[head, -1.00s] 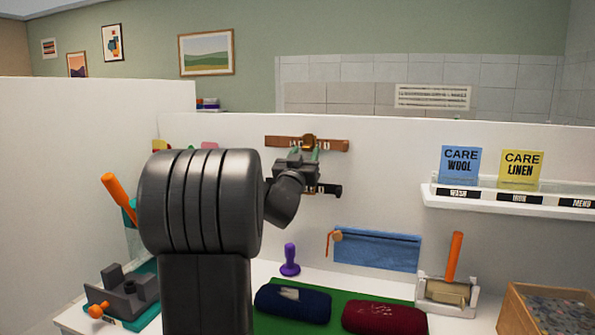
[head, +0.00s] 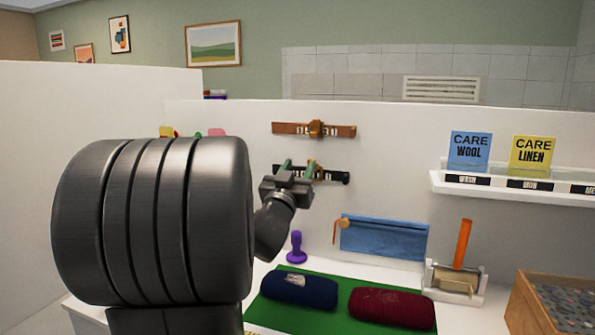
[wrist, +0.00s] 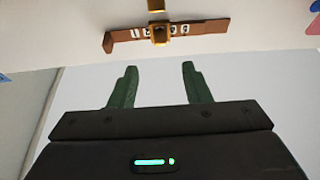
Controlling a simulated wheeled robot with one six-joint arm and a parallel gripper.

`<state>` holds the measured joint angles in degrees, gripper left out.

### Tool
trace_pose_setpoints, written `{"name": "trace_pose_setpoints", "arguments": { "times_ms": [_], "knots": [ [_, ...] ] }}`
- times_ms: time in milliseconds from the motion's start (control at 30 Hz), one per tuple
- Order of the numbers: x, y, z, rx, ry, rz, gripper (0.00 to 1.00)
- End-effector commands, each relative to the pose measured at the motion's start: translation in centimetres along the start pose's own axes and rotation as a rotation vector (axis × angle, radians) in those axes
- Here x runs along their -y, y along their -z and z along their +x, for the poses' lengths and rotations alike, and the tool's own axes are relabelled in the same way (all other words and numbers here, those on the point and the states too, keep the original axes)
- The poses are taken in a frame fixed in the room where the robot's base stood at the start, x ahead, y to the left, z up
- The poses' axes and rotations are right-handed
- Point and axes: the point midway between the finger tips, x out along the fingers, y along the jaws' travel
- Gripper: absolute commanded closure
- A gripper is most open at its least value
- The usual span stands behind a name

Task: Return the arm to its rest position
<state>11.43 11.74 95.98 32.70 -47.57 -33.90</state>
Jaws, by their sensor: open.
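My gripper (head: 298,166) is open and empty in the head view, in front of the wall and overlapping the black slider rail (head: 333,177). In the wrist view its two green fingers (wrist: 160,70) stand apart with nothing between them. The brown slider rail (head: 285,128) is on the wall above the gripper. It also shows in the wrist view (wrist: 193,29), beyond the fingertips and apart from them, with its gold-brown slider (wrist: 160,36). My dark arm fills the lower left of the head view and hides part of the table and wall.
A blue roll (head: 300,291) and a dark red roll (head: 392,308) lie on a green mat (head: 345,326). A purple knobbed object (head: 296,248) stands behind them. A blue pouch (head: 385,239) hangs on the wall. Right are an orange-handled roller (head: 463,245), a wooden box (head: 530,303) and a shelf (head: 450,187).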

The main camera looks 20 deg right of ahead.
Motion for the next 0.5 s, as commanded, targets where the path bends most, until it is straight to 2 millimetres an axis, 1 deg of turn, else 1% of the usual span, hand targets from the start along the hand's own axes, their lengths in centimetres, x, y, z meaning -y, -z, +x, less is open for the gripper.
{"name": "trace_pose_setpoints", "arguments": {
  "times_ms": [267, 367, 500],
  "knots": [
    [0.0, 0.0, 0.2, 0.0, 0.0, 0.0, 0.56],
    [0.0, 0.0, 1.0, 0.001, 0.0, -0.001, 0.56],
    [-0.1, 0.0, 3.2, 0.0, -0.002, -0.002, 0.56]
  ]
}}
